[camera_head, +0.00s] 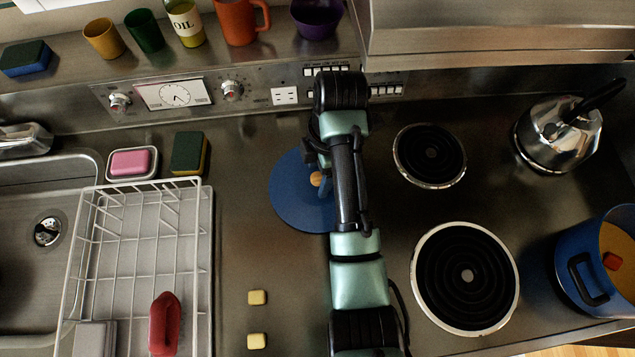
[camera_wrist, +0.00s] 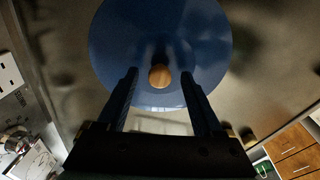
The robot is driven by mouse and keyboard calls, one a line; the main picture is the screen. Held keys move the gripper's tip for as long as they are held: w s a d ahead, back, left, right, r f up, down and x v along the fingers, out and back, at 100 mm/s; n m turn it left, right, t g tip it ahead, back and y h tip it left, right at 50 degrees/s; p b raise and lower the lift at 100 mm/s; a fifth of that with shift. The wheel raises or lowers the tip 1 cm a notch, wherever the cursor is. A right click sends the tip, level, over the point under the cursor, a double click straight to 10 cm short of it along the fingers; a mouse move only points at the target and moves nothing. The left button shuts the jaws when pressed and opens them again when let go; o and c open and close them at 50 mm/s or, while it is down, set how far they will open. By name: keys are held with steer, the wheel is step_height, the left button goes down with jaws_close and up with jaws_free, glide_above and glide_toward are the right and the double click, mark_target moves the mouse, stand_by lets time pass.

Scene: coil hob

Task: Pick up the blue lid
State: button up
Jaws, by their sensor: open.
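The blue lid (camera_head: 288,198) lies on the steel counter, left of the coil burners, and is round with a wooden knob (camera_head: 316,179). My arm hides its right part in the head view. In the wrist view the blue lid (camera_wrist: 115,35) fills the upper middle, with its knob (camera_wrist: 160,76) roughly centred between my fingers. My gripper (camera_wrist: 158,80) is open, with one finger on each side of the knob and a gap on both sides. In the head view my gripper (camera_head: 318,165) is over the lid, partly hidden by my arm. I cannot tell its exact height.
A white dish rack (camera_head: 205,250) stands left of the lid, with a green sponge (camera_head: 189,153) behind it. Coil burners (camera_head: 430,155), a kettle (camera_head: 560,135) and a blue pot (camera_head: 565,265) are to the right.

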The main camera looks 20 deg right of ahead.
steer(key=shift+f, duration=0.45)
jaws_close()
